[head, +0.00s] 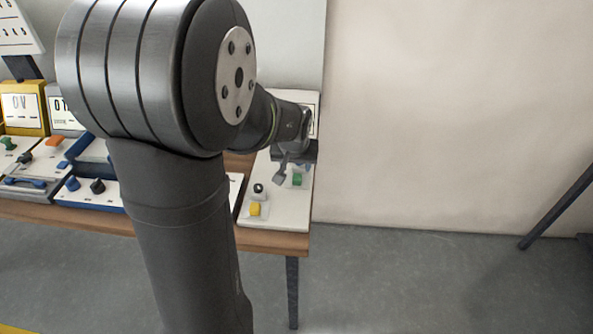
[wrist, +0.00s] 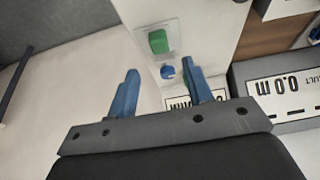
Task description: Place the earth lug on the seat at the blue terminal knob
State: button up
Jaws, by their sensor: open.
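My gripper (wrist: 160,69) has two blue fingers spread well apart, with nothing held between them. In the head view, my gripper reaches over the right-hand panel, and I cannot make out this blue knob there. I cannot make out the earth lug in either view.
The right-hand panel (head: 285,211) also carries a black knob (head: 258,188) and a yellow block (head: 254,209). A meter (wrist: 283,88) stands close to my gripper in the wrist view. More instruments crowd the left of the bench. Open floor lies to the right.

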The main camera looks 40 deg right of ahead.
aim_at(297, 176)
jog(key=v, duration=0.4)
jog(key=shift+s+a+r, duration=0.1)
jog(key=shift+r, duration=0.2)
jog(key=shift+f, duration=0.15)
jog(key=x, duration=1.2)
jog(key=shift+r, duration=0.25)
